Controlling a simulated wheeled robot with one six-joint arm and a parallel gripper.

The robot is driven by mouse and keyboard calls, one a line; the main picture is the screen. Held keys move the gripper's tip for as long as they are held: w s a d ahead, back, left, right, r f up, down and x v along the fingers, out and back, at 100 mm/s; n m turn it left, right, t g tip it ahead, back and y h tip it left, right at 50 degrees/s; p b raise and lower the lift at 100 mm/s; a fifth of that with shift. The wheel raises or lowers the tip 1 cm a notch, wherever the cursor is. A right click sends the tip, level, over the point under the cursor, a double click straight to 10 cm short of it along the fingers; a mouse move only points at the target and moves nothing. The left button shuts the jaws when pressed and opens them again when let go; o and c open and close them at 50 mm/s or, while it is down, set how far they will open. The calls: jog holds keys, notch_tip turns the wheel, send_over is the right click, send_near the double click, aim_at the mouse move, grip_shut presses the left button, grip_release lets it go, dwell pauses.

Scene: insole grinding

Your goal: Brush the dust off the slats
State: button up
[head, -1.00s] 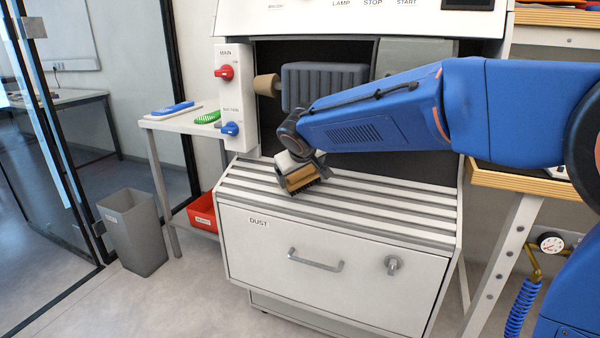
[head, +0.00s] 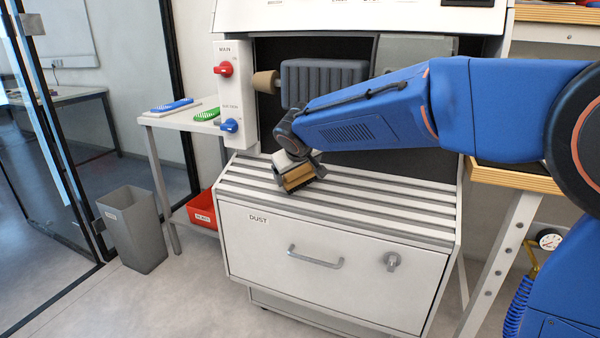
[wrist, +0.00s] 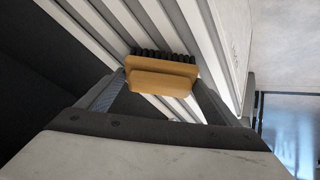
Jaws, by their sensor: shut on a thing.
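My gripper (head: 299,178) is shut on a brush (head: 298,176) with a tan wooden body. It is over the left part of the slats (head: 380,207), the white slatted top above the dust drawer. In the wrist view the brush (wrist: 160,77) sits between my two fingers, with its dark bristles toward the slats (wrist: 190,40). The bristles appear at or very near the slats; I cannot tell if they touch. No dust can be made out on the slats at this size.
The dust drawer (head: 330,270) with its handle is below the slats. A control panel with a red knob (head: 223,69) and a blue knob (head: 229,126) stands left. A side table (head: 180,118) holds blue and green insoles. A grey bin (head: 134,232) and red box (head: 203,212) are lower left.

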jog(key=shift+w+a+f, duration=0.1)
jog(key=shift+w+a, duration=0.25)
jog(key=shift+a, duration=0.65)
jog(key=shift+w+a, duration=0.4)
jog(key=shift+a, duration=0.65)
jog(key=shift+w+a+f, duration=0.1)
jog(key=shift+w+a, duration=0.25)
jog(key=shift+a, duration=0.65)
jog(key=shift+w+a+r, duration=0.1)
jog(key=shift+w+a, duration=0.15)
jog(key=shift+a, duration=0.45)
jog(key=shift+w+a+r, duration=0.1)
jog(key=shift+w+a, duration=0.15)
jog(key=shift+a, duration=0.45)
jog(key=shift+s+d, duration=0.6)
jog(key=shift+d, duration=1.05)
jog(key=shift+s+d, duration=0.6)
jog(key=shift+d, duration=1.05)
jog(key=shift+s+d, duration=0.6)
jog(key=shift+d, duration=1.05)
jog(key=shift+f, duration=0.1)
jog(key=shift+a, duration=0.1)
